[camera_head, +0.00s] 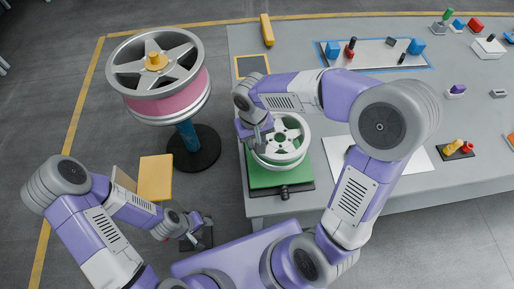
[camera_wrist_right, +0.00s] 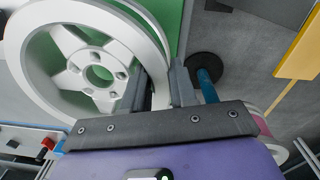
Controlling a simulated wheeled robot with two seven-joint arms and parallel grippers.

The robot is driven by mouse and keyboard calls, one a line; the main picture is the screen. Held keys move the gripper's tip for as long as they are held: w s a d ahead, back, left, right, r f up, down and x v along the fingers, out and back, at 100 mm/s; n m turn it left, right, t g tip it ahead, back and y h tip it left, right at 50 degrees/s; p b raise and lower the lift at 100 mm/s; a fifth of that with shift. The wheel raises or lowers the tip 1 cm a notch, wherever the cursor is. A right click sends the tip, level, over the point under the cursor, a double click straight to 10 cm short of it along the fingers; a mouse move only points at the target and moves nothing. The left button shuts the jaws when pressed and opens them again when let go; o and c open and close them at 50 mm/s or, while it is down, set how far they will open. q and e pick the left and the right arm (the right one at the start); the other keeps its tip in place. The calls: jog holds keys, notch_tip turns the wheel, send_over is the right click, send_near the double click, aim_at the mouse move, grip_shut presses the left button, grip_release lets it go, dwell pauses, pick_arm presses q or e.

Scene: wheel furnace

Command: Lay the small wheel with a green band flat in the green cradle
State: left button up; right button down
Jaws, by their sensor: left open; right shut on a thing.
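The small wheel (camera_head: 286,150) is white with several spokes and lies roughly level over the green cradle (camera_head: 262,179) at the table's near left corner. Its green band is not clearly visible. I cannot tell whether the wheel touches the cradle, whose middle it hides. My right gripper (camera_head: 262,136) is shut on the wheel's rim at its left side. In the right wrist view, the fingers (camera_wrist_right: 160,88) stand either side of the rim of the wheel (camera_wrist_right: 40,62). My left gripper (camera_head: 203,234) is open and empty, low and left of the table.
A large pink-banded wheel (camera_head: 172,103) sits on a blue post stand (camera_head: 188,137) to the left. A yellow block (camera_head: 156,178) is near my left arm. The table (camera_head: 340,98) holds a blue-edged tray (camera_head: 375,66), a white sheet (camera_head: 412,174) and small coloured parts at right.

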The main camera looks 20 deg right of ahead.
jog(key=shift+w+f+b, duration=0.1)
jog(key=shift+f+b, duration=0.6)
jog(key=shift+f, duration=1.7)
jog(key=shift+f, duration=0.15)
jog(key=c, duration=0.9)
grip_release()
jog(key=shift+r, duration=0.5)
jog(key=r+p, duration=0.1)
jog(key=r, duration=0.2)
jog(key=r+p, duration=0.1)
jog(key=r, duration=0.3)
jog(key=r+p, duration=0.1)
jog(key=r, duration=0.3)
jog(key=shift+a+r, duration=0.15)
jog(key=shift+a, duration=0.1)
